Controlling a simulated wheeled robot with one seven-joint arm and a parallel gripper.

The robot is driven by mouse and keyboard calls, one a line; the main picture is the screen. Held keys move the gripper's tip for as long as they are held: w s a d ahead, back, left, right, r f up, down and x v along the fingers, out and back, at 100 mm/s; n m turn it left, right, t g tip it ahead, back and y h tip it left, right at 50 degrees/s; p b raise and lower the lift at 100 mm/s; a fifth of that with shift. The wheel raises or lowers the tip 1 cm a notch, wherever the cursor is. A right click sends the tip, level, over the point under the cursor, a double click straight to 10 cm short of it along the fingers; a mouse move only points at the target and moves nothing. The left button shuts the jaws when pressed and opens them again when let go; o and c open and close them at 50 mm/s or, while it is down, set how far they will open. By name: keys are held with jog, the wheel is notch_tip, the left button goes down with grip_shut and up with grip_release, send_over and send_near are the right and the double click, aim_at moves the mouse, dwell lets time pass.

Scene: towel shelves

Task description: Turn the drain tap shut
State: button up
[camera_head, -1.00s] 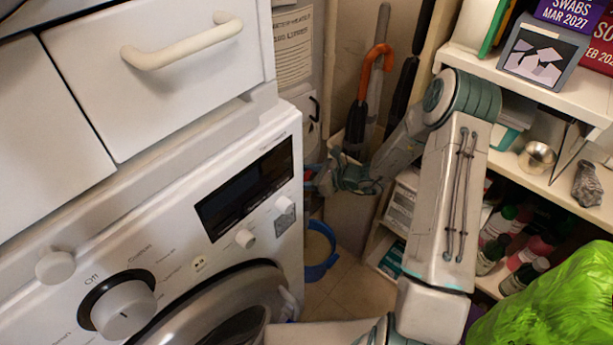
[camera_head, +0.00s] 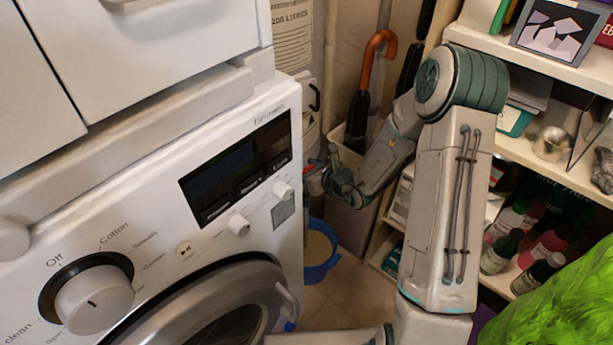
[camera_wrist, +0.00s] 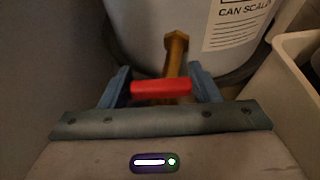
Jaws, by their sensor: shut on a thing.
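The drain tap shows in the wrist view as a brass stem (camera_wrist: 175,58) with a red handle (camera_wrist: 162,88) lying crosswise in the picture. My gripper (camera_wrist: 163,90) has its two blue fingers at either end of the red handle and is shut on it. The brass stem runs up from behind the handle to a hexagonal end, in front of a pale cylinder. In the head view my gripper (camera_head: 320,180) is partly hidden past the washing machine's right edge, and the tap can hardly be made out there.
The washing machine (camera_head: 150,215) stands close on the left. A blue-rimmed bucket (camera_head: 322,250) is on the floor below my gripper. An umbrella (camera_head: 366,90) stands behind, and loaded shelves (camera_head: 520,160) are on the right. A pale bin wall (camera_wrist: 285,85) is close in the wrist view.

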jog(key=shift+m+t+h+b, duration=0.8)
jog(key=shift+m+h+b, duration=0.25)
jog(key=shift+m, duration=0.15)
jog(key=shift+m+h, duration=0.25)
jog(key=shift+m, duration=0.05)
jog(key=o, duration=1)
